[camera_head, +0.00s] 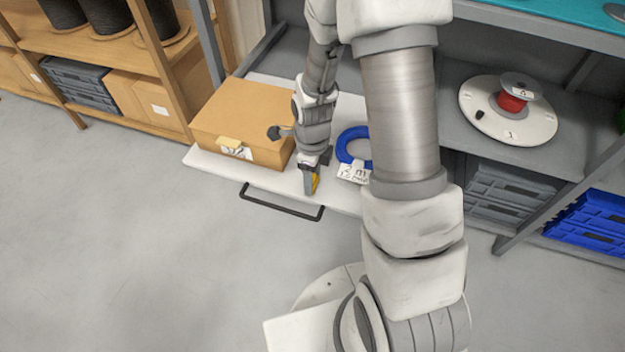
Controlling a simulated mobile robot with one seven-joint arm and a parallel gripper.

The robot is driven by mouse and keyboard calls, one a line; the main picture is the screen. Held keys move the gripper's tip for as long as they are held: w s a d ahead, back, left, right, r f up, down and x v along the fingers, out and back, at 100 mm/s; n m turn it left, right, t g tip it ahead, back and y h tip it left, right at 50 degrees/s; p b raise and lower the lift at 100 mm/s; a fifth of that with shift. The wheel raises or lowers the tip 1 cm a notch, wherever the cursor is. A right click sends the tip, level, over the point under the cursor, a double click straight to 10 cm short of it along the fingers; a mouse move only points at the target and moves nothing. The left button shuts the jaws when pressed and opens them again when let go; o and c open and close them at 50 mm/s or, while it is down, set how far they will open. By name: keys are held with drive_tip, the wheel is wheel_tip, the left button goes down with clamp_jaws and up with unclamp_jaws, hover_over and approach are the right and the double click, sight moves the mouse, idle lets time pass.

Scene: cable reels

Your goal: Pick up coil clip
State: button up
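My gripper (311,184) points down over the front edge of the white pull-out shelf (205,158), between the cardboard box and the blue coil. A small yellow piece (316,181) shows right beside a grey finger; it may be the coil clip, but I cannot tell whether it is held or lies behind the finger. The finger gap is too small to make out. A blue coil (344,143) lies on the shelf just right of my gripper, partly hidden by my arm. A white printed tag (351,173) is at its front.
A closed cardboard box (240,110) stands left of my gripper. A black handle (280,206) juts from the shelf front. A white disc with a red reel (511,103) sits at right. Blue crates (590,222) are lower right. Floor at left is clear.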

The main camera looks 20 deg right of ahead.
clamp_jaws()
drive_tip(key=shift+r, duration=0.15)
wheel_tip(320, 180, up, 4)
drive_tip(key=shift+r+p, duration=0.2)
drive_tip(key=shift+p, duration=0.95)
drive_tip(key=s+d+r+p, duration=0.3)
drive_tip(key=s+d+r, duration=0.3)
drive_tip(key=d, duration=0.4)
drive_tip(key=shift+s+r, duration=0.15)
drive_tip(key=shift+s, duration=0.05)
